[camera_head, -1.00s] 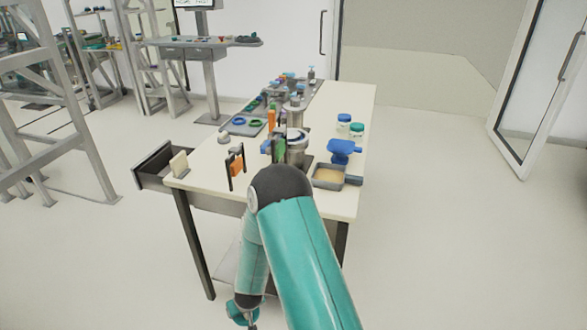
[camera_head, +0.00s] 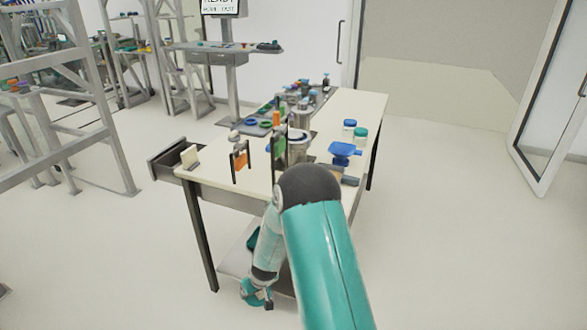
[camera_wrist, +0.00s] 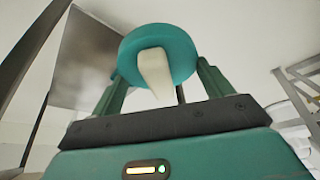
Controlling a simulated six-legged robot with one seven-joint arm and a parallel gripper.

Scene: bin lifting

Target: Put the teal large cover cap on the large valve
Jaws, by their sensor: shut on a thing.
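The teal large cover cap (camera_wrist: 187,50), a round disc with a cream-coloured tab handle, shows in the wrist view. My gripper (camera_wrist: 163,72) is shut on it, with one teal finger at each side. In the head view my gripper (camera_head: 258,295) hangs low at the near side of the table, about level with the lower shelf; the cap is too small there to make out fully. I cannot pick out the large valve for certain in any view.
A white table (camera_head: 225,185) holds a metal cylinder (camera_head: 298,148), an orange item, a blue scale-like thing (camera_head: 343,152) and jars. Its drawer (camera_head: 170,160) stands open at left. A teal object (camera_head: 253,240) lies on its lower shelf. Grey metal frames stand left; floor at right is clear.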

